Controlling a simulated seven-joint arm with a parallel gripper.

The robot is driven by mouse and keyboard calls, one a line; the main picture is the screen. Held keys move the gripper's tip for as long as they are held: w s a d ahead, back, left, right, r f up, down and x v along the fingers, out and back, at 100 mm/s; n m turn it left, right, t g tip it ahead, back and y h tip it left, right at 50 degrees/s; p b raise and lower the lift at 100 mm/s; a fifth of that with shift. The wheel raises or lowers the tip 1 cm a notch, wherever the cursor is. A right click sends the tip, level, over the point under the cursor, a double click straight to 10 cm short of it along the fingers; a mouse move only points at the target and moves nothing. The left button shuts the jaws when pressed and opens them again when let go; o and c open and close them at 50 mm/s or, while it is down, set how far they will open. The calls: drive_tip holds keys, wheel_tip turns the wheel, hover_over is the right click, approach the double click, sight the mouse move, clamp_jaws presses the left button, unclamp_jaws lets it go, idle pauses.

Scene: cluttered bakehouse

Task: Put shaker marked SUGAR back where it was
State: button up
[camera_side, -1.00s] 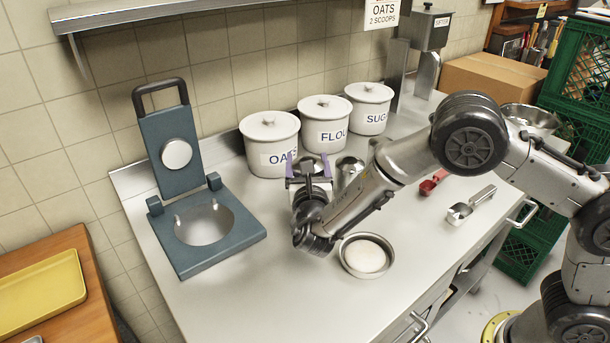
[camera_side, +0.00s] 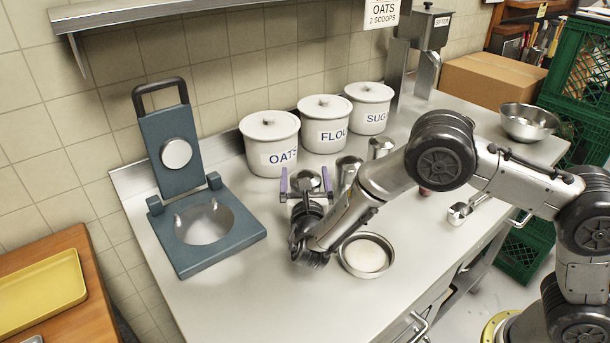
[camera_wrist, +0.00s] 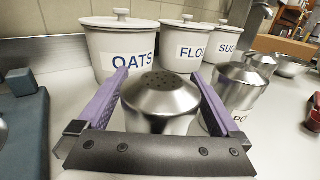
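A steel shaker with a domed, perforated top (camera_wrist: 160,95) stands between the two purple fingers of my gripper (camera_wrist: 160,78). In the side view my gripper (camera_side: 305,180) is low over the counter, with the same shaker (camera_side: 305,183) between its fingers. The fingers are spread, with a narrow gap showing beside the shaker. Its label is hidden, so I cannot read whether it says SUGAR. A second shaker (camera_wrist: 238,95), with a label partly reading "PO", stands to the right and behind. A third shaker (camera_wrist: 262,62) stands farther back; its label cannot be read.
White canisters for oats (camera_side: 270,140), flour (camera_side: 324,122) and sugar (camera_side: 370,105) line the wall. A blue press (camera_side: 225,245) stands left. A pan with white contents (camera_side: 366,253) lies close beside my gripper. A metal scoop (camera_side: 461,212) is at right. The front-left counter is clear.

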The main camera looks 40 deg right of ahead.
drive_tip(key=shift+a+r, duration=0.1)
drive_tip(key=shift+r, duration=0.1)
drive_tip(key=v, duration=1.2)
drive_tip(key=s+d+r+m+g, duration=0.45)
drive_tip(key=d+m, duration=0.25)
drive_tip(key=d, duration=0.2)
drive_tip(key=s+d+r+m+g, duration=0.3)
drive_tip(key=s+d+m+g, duration=0.35)
drive_tip(key=d, duration=0.25)
drive_tip(key=s+a+r+m+t+y, duration=0.1)
drive_tip(key=s+a+r+m+y, duration=0.2)
drive_tip(key=s+m+y, duration=0.7)
drive_tip(key=s+m, duration=0.5)
drive_tip(key=s, duration=0.1)
drive_tip(key=shift+s+t, duration=0.25)
drive_tip(key=shift+t, duration=0.15)
